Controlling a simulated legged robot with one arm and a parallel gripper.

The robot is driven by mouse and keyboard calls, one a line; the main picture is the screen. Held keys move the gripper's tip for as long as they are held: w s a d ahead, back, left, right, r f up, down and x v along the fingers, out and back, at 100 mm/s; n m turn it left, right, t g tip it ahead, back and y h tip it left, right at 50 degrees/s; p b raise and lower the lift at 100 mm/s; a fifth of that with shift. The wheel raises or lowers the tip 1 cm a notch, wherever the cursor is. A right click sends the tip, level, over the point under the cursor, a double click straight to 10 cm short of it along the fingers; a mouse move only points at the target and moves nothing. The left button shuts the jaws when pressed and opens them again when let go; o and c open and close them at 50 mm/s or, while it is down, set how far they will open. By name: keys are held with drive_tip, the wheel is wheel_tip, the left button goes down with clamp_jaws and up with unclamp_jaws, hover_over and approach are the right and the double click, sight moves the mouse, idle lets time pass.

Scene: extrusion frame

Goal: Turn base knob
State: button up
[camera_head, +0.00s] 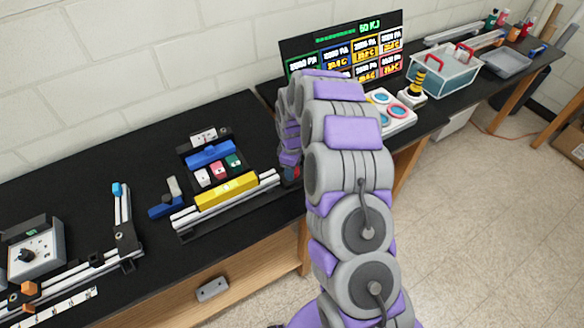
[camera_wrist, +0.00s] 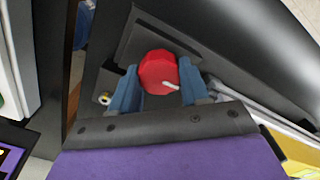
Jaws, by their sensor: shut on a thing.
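In the wrist view a red faceted knob (camera_wrist: 156,66) with a small pale pointer mark sits on a dark base plate. My gripper (camera_wrist: 158,76) has one blue finger on each side of the knob and is shut on it. In the head view my grey and purple arm reaches over the bench and hides most of the knob and gripper. Only a small bit of blue and red shows beside the arm, at the right end of the extrusion frame (camera_head: 228,198) with its yellow bar (camera_head: 226,191).
A black bench (camera_head: 100,150) runs along the wall. A display screen (camera_head: 345,50), a round-button panel (camera_head: 398,112) and a clear bin (camera_head: 446,75) stand beyond my arm. A grey dial box (camera_head: 35,250) is at the left. The floor at the right is open.

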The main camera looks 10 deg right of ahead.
drive_tip(key=shift+f, duration=0.1)
drive_tip(key=o, duration=1.1)
drive_tip(key=shift+c, duration=0.2)
wheel_tip(320, 180, up, 17)
drive_tip(key=p, duration=0.1)
drive_tip(key=shift+r, duration=0.2)
